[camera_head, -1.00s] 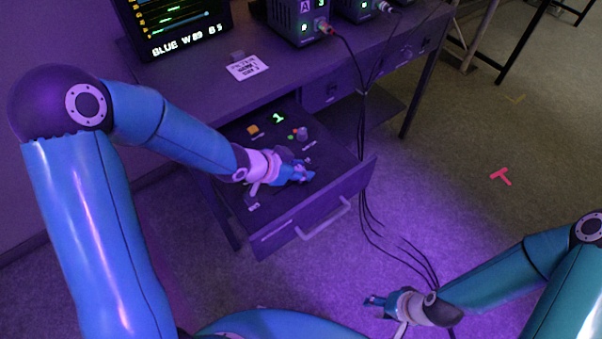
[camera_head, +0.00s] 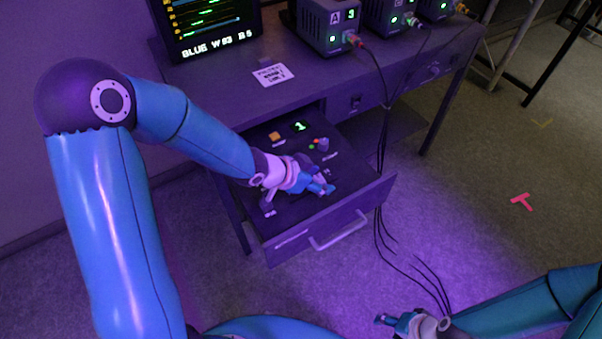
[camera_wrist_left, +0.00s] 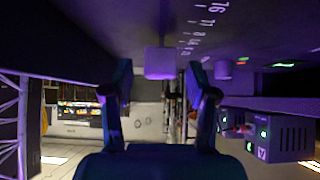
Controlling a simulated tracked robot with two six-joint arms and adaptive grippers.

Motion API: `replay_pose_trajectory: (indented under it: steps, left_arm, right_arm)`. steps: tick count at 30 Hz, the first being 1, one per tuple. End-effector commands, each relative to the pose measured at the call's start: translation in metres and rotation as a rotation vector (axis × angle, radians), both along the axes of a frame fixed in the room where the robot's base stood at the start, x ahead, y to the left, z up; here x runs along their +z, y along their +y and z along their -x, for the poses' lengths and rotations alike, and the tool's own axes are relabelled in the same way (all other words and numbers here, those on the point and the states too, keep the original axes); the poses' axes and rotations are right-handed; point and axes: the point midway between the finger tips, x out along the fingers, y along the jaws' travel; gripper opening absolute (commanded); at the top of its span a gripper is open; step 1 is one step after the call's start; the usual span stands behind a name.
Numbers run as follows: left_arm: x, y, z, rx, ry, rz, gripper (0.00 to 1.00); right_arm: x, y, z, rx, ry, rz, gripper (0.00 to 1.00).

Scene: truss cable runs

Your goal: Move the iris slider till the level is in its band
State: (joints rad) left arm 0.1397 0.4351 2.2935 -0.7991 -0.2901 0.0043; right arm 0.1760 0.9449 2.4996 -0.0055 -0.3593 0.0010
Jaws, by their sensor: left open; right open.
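My left gripper (camera_head: 318,184) is over the open drawer panel in the head view, near its front right. In the left wrist view its two blue fingers (camera_wrist_left: 158,88) stand apart. A purple block-like knob (camera_wrist_left: 160,62), seemingly the iris slider, shows between and just beyond the fingers, with a gap on each side. A row of scale numbers (camera_wrist_left: 205,22) runs along the panel beside it. The monitor (camera_head: 208,25) shows coloured level bars and a line starting "BLUE W". Whether the level is in its band is too small to tell. My right gripper (camera_head: 388,319) is open and empty, low over the floor.
The drawer (camera_head: 330,215) also bears an orange button (camera_head: 275,137), a green lit digit (camera_head: 300,126) and small coloured knobs (camera_head: 320,144). Boxes with cables (camera_head: 330,25) stand on the desk. Black cables (camera_head: 383,140) hang right of the drawer.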

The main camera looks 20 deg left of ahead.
Motion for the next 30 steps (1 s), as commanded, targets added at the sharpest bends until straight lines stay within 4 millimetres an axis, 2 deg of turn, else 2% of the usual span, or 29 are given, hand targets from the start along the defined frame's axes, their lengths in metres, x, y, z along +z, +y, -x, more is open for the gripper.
replay_pose_trajectory:
  steps: [15, 24, 30]
  left_arm:
    - [0.05, 0.029, 0.041, 0.002, -0.004, -0.002, 0.58]
    - [0.069, 0.039, 0.057, 0.001, -0.003, 0.0, 0.58]
    - [0.074, 0.042, 0.062, 0.002, 0.0, -0.001, 0.58]
  right_arm:
    - [0.0, 0.0, 0.0, 0.0, 0.0, 0.0, 0.55]
    - [0.0, 0.0, 0.0, 0.0, 0.0, 0.0, 0.55]
    - [0.0, 0.0, 0.0, 0.0, 0.0, 0.0, 0.55]
